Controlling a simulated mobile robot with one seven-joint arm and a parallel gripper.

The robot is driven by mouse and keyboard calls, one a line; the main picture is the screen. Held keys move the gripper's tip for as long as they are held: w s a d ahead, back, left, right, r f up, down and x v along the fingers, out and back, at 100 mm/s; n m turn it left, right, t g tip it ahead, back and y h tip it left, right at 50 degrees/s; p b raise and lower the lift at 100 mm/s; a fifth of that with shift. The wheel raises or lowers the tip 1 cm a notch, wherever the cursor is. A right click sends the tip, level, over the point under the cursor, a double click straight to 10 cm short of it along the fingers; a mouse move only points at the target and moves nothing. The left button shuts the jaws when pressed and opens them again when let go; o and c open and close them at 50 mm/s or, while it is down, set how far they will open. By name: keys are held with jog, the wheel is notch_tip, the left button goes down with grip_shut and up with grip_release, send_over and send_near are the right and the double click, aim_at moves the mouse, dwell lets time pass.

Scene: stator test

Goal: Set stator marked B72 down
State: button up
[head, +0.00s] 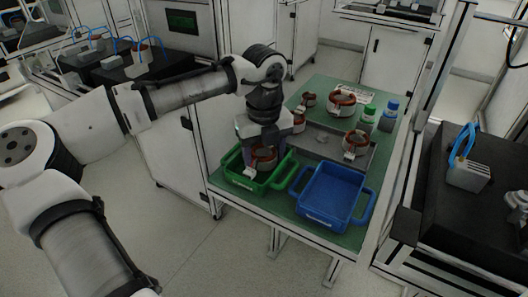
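My gripper (263,143) points straight down over the green tray (243,183) at the front left of the green-topped table. A copper-and-grey stator (263,158) is directly beneath it, within the tray's outline. The fingers are too small and dark to tell whether they grip the stator, and I cannot tell whether it touches the tray floor. No B72 marking is readable on it. Other stators stand farther back: one (342,103) at the rear, one (356,142) at the right, a small one (309,99) and one (298,119) partly hidden behind my gripper.
A blue tray (331,196), seemingly empty, stands right of the green tray. A dark-topped workstation (460,215) is to the right. Floor is clear at the front left.

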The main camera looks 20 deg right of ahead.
jog(key=shift+o, duration=0.4)
jog(key=shift+r, duration=0.1)
notch_tip(320, 180, up, 12)
jog(key=shift+r, duration=0.15)
